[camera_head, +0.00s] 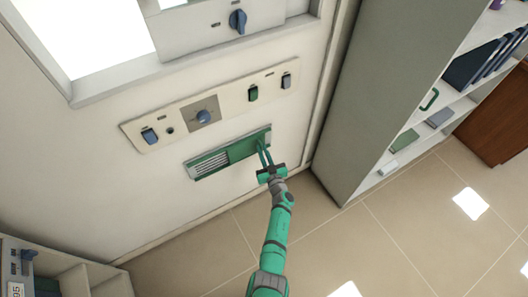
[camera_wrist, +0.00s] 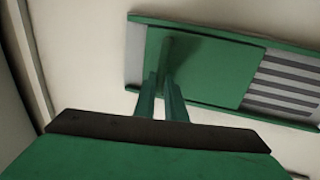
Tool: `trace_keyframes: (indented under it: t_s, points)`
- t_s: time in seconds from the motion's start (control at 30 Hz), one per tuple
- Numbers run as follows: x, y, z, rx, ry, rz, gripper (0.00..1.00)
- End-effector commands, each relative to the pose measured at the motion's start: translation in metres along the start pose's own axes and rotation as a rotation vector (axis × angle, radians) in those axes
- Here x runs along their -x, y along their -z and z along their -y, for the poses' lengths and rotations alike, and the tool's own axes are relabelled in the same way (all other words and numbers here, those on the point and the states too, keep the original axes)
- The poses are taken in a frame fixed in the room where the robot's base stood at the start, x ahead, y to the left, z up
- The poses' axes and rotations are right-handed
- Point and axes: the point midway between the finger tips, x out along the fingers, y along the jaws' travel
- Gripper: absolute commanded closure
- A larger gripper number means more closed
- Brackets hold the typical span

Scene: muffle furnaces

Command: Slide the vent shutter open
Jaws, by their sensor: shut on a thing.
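The vent shutter (camera_head: 241,149) is a green plate in a long green-framed vent (camera_head: 191,174) low on the pale wall. Grey slats (camera_head: 211,163) show uncovered at the vent's left part in the head view. In the wrist view the shutter (camera_wrist: 215,72) covers the middle of the vent, with bare slats (camera_wrist: 286,82) to its right and a narrow grey strip at its left. My gripper (camera_head: 262,148) reaches the shutter's right part. In the wrist view its fingers (camera_wrist: 164,75) are close together, shut on the small green knob (camera_wrist: 178,46) on the shutter.
Above the vent is a control panel (camera_head: 160,119) with a dial (camera_head: 203,117) and several switches. A furnace front with a blue knob (camera_head: 238,21) is higher up. A tall grey cabinet (camera_head: 372,90) stands to the right. The tiled floor (camera_head: 330,240) is clear.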

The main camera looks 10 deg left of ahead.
Motion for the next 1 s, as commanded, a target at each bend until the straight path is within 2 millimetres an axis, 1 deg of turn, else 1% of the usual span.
trace_keyframes:
  t_s: [0.03, 0.07, 0.1, 0.17, 0.2, 0.47, 0.57, 0.77, 1.0]
  points:
    - [0.001, 0.0, -0.008, -0.001, -0.018, 0.003, 1.0]
    - [0.001, 0.0, -0.009, -0.002, -0.019, 0.004, 1.0]
    - [0.001, 0.0, -0.008, -0.002, -0.019, 0.004, 0.87]
    - [0.001, 0.0, -0.008, -0.002, -0.018, 0.003, 0.73]
    - [0.001, 0.0, -0.007, -0.001, -0.017, 0.003, 0.71]
    - [0.0, 0.0, -0.004, -0.001, -0.011, 0.002, 0.71]
    - [0.004, 0.0, -0.005, 0.0, -0.011, 0.002, 0.71]
    - [0.029, -0.001, -0.005, -0.001, -0.013, 0.003, 0.71]
    - [0.073, -0.001, -0.005, -0.001, -0.014, 0.003, 0.71]
